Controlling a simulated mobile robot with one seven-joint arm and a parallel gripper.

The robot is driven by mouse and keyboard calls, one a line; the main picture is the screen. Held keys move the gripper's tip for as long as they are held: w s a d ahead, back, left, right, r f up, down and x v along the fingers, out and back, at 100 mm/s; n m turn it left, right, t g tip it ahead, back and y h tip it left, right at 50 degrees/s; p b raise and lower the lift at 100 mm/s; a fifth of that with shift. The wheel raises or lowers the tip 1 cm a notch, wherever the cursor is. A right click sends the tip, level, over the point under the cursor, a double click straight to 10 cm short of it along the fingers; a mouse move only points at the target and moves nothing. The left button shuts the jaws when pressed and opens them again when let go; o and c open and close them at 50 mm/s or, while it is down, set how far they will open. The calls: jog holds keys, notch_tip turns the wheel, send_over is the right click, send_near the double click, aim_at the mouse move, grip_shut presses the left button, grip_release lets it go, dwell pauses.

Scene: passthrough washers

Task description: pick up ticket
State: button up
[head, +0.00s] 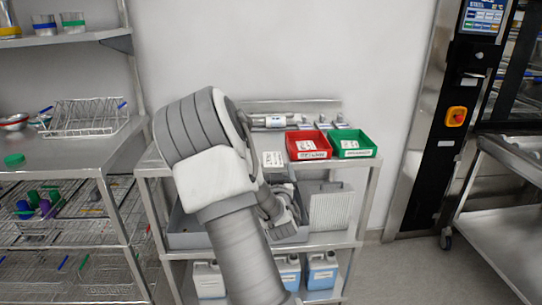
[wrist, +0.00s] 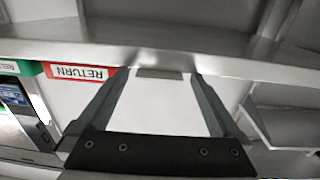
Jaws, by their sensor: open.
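The ticket (head: 273,159) is a small white card with dark print. In the head view it is at the front of the top shelf, just left of the red bin. In the wrist view a white card-like face (wrist: 165,105) with a grey strip at its upper end shows between the fingers; it looks like the ticket. My gripper (wrist: 162,74) is open, with one finger on each side of that white face. I cannot tell whether the fingers touch it. In the head view my arm hides part of the cart, and the fingertips are not clear.
A red bin (head: 308,145) and a green bin (head: 352,144) stand on the steel cart's top shelf (head: 158,164). The red bin's RETURN label appears upside down in the wrist view (wrist: 80,72). A lower shelf holds a grey tray and a ribbed panel (head: 331,208). Wire racks stand left.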

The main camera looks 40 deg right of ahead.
dwell(0.3)
jog(key=c, duration=1.3)
jog(key=shift+o, duration=0.2)
jog(key=shift+r, duration=0.1)
jog(key=s+d+r+p, duration=0.3)
jog(key=s+d+r, duration=0.3)
jog(key=s+r, duration=0.4)
jog(key=shift+r, duration=0.4)
